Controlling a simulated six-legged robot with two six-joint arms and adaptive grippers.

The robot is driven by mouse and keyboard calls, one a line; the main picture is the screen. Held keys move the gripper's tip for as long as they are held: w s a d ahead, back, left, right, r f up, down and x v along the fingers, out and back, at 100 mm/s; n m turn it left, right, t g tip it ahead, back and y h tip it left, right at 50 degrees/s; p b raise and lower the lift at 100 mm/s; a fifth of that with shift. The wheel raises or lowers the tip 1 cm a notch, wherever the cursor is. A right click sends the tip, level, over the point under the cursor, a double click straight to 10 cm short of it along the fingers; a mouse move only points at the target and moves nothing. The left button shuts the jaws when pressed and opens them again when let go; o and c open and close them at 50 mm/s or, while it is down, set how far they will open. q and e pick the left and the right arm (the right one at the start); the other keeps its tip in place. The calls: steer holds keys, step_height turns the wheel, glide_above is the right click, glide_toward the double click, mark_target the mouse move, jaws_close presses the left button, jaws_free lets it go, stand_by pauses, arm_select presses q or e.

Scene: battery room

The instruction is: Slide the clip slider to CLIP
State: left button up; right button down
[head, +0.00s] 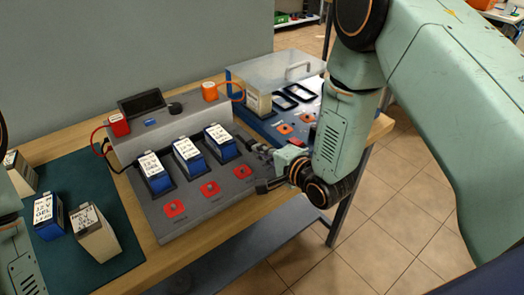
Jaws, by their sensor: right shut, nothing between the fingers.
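A grey battery station (185,207) stands on the wooden bench, with several blue batteries with white labels (188,154) in its slots and several red square pieces (210,189) along its front. I cannot make out the clip slider or its CLIP marking; small dark parts at the station's right end are partly covered by my right gripper. My right gripper (264,185) is at the station's right front edge, shut and empty, with its dark fingers pointing left. I cannot tell whether it touches the station. My left arm shows only at the left edge; its gripper is out of view.
A red block (119,124) and an orange block (210,91) with cables sit on the station's raised back. Loose batteries (92,232) stand on a green mat (122,262) at left.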

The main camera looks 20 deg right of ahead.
mark_target(249, 140)
steer(key=w, duration=0.2)
steer(key=w+a, duration=0.1)
steer(key=w, duration=0.1)
steer(key=w+a, duration=0.1)
steer(key=shift+w+a+b, duration=0.1)
steer(key=shift+w+b, duration=0.2)
steer(key=shift+w, duration=0.1)
steer(key=shift+s, duration=0.1)
